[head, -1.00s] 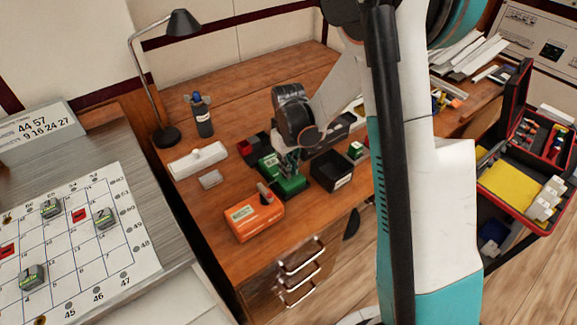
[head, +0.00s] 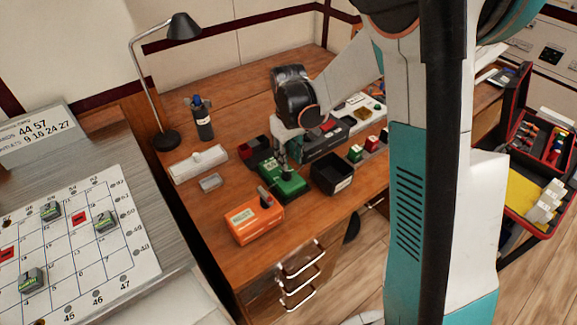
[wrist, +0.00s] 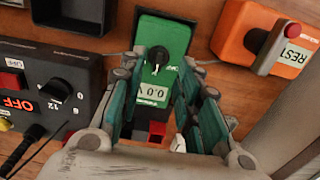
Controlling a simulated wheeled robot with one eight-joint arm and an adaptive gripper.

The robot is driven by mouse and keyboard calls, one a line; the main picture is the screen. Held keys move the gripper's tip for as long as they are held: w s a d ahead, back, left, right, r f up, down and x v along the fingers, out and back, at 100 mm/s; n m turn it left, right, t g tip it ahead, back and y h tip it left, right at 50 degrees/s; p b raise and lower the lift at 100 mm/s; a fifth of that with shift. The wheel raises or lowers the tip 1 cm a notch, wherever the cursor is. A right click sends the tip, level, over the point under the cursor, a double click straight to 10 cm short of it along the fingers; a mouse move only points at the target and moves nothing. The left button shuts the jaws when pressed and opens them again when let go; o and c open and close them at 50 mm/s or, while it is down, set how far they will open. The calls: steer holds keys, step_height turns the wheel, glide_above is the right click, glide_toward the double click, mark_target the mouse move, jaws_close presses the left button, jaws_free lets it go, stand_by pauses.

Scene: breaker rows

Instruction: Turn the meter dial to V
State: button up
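The green meter (head: 283,183) lies on the wooden desk behind the orange box. In the wrist view its green face (wrist: 172,28) carries a round black dial (wrist: 158,56) with a small white mark low on it. A display (wrist: 152,92) below the dial reads about 0.0 V. The letters around the dial are too small to read. My gripper (wrist: 160,78) is open, with one finger on each side of the meter's lower part and nothing held. In the head view my gripper (head: 281,153) is just behind the dial, apart from it as far as I can tell.
An orange box marked REST (wrist: 290,55) with a red-tipped handle stands beside the meter. A black power box with an OFF label (wrist: 18,104) is on the other side. An open black bin (head: 332,175), a lamp (head: 168,138) and a bottle (head: 201,118) stand nearby.

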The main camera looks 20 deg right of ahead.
mark_target(289, 173)
step_height(289, 173, up, 6)
stand_by(0.6)
steer(key=s+r+m+t, duration=0.2)
steer(key=s+r+t, duration=0.1)
steer(key=s+r, duration=0.7)
steer(key=s+r+m+t, duration=0.1)
steer(key=s+t, duration=0.3)
steer(key=s, duration=0.8)
steer(key=shift+m, duration=0.3)
steer(key=shift+a+r, duration=0.1)
steer(key=shift+r, duration=0.05)
stand_by(0.5)
